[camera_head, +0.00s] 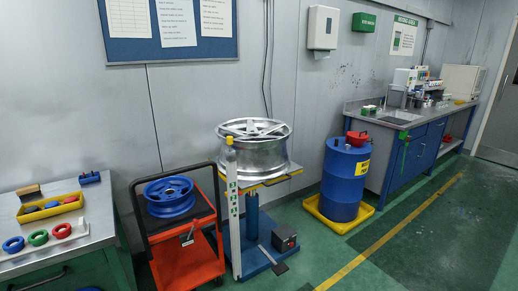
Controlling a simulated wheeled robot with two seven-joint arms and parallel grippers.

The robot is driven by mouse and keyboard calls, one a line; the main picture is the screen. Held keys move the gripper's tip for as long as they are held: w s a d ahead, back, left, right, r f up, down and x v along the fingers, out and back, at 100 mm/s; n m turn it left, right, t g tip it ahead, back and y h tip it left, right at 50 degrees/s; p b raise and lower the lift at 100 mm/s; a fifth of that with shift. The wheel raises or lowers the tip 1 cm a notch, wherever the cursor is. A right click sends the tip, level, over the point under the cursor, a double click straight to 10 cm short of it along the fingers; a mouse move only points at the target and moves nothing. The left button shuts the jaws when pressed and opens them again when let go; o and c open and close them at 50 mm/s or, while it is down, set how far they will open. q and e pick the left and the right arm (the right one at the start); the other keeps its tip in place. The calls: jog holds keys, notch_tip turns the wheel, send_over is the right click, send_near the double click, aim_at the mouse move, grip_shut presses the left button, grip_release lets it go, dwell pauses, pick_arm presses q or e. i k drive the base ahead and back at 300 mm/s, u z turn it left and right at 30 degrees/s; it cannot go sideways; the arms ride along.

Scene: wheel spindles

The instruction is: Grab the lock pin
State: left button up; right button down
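I cannot make out a lock pin for certain at this size. A silver wheel (262,152) lies flat on top of a stand with a yellow top frame (276,181), a blue column (252,216) and a blue base plate (262,262). An upright pale post with green and yellow marks (233,215) stands at the stand's left front. A smaller blue wheel (170,196) lies on the black top of an orange cart (183,262), with a small grey object (187,237) at the cart's front edge. Neither of my grippers shows.
A workbench (98,205) at left holds a yellow tray (50,209) and red, green and blue rings (38,238). A blue drum (343,184) stands in a yellow tray (322,218). A sink counter (372,121) runs along the right wall. Green floor (440,235) at right is clear.

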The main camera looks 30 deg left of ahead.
aim_at(230, 140)
jog(key=z, duration=0.3)
jog(key=i, duration=2.65)
jog(key=u, duration=0.45)
